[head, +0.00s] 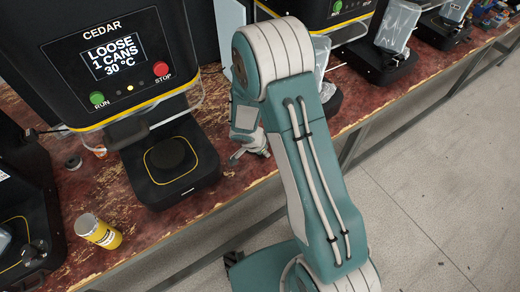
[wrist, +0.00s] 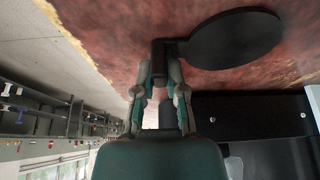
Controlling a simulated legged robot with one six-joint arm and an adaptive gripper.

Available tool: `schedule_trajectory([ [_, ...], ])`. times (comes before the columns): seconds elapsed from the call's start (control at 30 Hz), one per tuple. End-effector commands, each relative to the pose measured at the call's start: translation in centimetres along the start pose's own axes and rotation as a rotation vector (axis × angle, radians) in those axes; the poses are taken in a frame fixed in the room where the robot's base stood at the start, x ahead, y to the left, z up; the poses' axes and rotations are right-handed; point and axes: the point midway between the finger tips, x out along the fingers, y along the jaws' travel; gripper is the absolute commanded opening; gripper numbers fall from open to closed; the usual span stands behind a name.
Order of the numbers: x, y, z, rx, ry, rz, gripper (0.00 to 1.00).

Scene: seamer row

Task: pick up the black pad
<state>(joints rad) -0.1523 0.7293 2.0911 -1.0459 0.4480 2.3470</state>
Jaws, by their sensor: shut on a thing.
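The black pad (wrist: 235,40) is a flat round disc with a short square tab, seen in the wrist view against the red-brown worktop. My gripper (wrist: 161,72) is shut on the tab, with the disc out to the right of the fingers. I cannot tell whether the pad touches the worktop. In the head view my gripper (head: 242,152) is low over the worktop, right of the CEDAR machine; I cannot make out the pad there.
The CEDAR machine (head: 112,62) reads "LOOSE 1 CANS 30 °C"; its black base (head: 200,172) has a dark round plate (head: 168,153). A yellow-labelled can (head: 99,231) lies near the worktop's (head: 128,222) front edge. More machines stand along the row. The grey floor (head: 430,190) is clear.

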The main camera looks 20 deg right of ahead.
Motion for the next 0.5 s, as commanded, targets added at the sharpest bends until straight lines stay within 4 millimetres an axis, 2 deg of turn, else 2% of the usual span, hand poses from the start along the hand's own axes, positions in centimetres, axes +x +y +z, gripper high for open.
schedule_trajectory([
  [0.27, -2.0, -0.1, -0.8, 0.003, 0.0, -0.004, 0.0],
  [0.5, -5.9, -0.1, -2.4, 0.004, 0.001, -0.005, 0.0],
])
